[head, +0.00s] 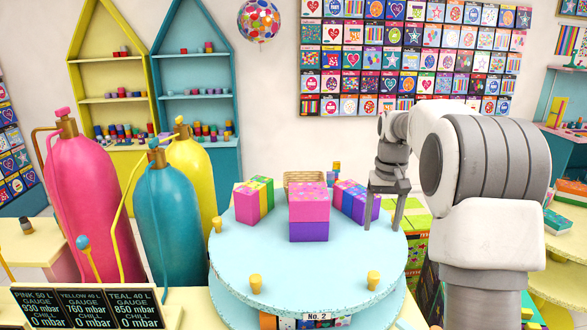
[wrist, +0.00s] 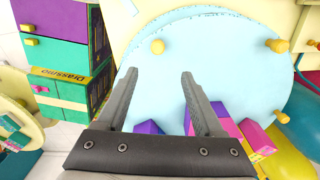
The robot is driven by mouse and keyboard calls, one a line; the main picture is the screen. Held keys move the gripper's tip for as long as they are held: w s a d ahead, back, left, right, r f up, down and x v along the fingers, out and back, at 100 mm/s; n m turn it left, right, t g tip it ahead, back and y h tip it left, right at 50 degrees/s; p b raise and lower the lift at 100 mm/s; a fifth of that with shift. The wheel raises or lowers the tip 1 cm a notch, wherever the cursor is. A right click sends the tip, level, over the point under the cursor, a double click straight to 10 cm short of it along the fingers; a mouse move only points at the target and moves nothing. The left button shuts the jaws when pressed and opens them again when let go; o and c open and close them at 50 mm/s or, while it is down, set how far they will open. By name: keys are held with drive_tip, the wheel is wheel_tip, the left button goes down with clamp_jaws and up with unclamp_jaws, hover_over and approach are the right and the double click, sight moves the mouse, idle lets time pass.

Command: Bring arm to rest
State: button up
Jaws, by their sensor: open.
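My arm (head: 490,160) reaches in from the right in the head view. My gripper (head: 383,225) hangs with its fingers pointing down over the right part of the round pale-blue table (head: 255,263). In the wrist view my gripper (wrist: 159,76) has its two dark fingers spread apart, with only bare tabletop (wrist: 215,50) seen between the tips. Nothing is held. In the head view the fingers are just right of a pink, yellow and purple block group (head: 356,203). I cannot tell whether the tips touch the tabletop.
A pink-and-purple box (head: 309,213) stands mid-table, with another block group (head: 253,200) to its left and a wicker basket (head: 303,178) behind. Yellow pegs (head: 256,284) line the rim. Pink (head: 82,200), teal (head: 168,225) and yellow (head: 196,170) gas cylinders stand left.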

drive_tip(key=s+a+r+t+b, duration=0.2)
drive_tip(key=s+a+r, duration=0.25)
drive_tip(key=s, duration=0.35)
drive_tip(key=s+a+f+n+t+b, duration=0.1)
drive_tip(key=s+a+f+b, duration=0.1)
drive_tip(key=s, duration=0.9)
drive_tip(key=s+a+f+n+t+b, duration=0.1)
drive_tip(key=s+a+f, duration=0.4)
drive_tip(key=s, duration=0.6)
drive_tip(key=shift+s+t+b, duration=0.35)
drive_tip(key=shift+t+b, duration=0.35)
drive_tip(key=shift+b, duration=0.25)
drive_tip(key=shift+a, duration=0.1)
